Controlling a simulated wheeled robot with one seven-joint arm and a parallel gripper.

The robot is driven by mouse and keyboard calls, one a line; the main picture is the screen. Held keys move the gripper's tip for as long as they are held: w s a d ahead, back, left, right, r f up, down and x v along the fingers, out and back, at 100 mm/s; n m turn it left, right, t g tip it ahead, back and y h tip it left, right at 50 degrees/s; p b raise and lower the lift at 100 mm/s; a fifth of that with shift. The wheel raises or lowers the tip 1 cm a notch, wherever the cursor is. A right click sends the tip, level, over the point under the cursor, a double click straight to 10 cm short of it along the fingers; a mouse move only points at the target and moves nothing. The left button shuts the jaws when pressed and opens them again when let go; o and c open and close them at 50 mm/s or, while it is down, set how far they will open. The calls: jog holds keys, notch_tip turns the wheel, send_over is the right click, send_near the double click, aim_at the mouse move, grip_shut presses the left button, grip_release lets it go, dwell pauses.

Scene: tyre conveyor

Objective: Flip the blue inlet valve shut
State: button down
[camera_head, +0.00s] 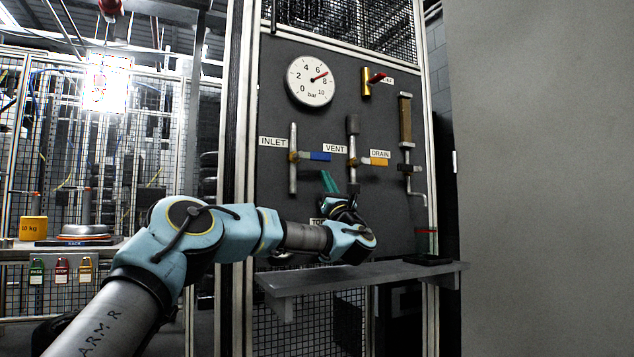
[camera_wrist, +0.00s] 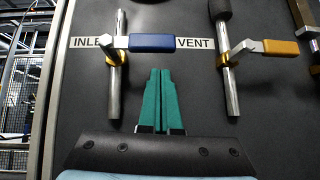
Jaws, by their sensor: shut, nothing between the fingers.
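The blue inlet valve handle (camera_head: 320,156) points to the right, level, across its upright pipe (camera_head: 293,173) on the dark panel. In the wrist view the blue handle (camera_wrist: 152,43) lies horizontal between the INLET label and the VENT label (camera_wrist: 194,44). Its brass valve body (camera_wrist: 116,57) sits on the pipe to the left. My gripper (camera_head: 326,173) is in front of the panel, below the blue handle. In the wrist view its green fingers (camera_wrist: 160,72) are together and empty, with their tips just below the handle and no clear contact.
The vent valve's orange handle (camera_head: 379,161) sits to the right. A gauge (camera_head: 311,81) above reads near 7 bar. A red-handled valve (camera_head: 374,78) is at the upper right. A grey shelf (camera_head: 360,277) juts out below. A bench with padlocks (camera_head: 60,271) stands at left.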

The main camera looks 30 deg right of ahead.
jog(key=d+f+v, duration=0.1)
jog(key=v, duration=1)
jog(key=shift+w, duration=0.25)
jog(key=shift+a, duration=0.1)
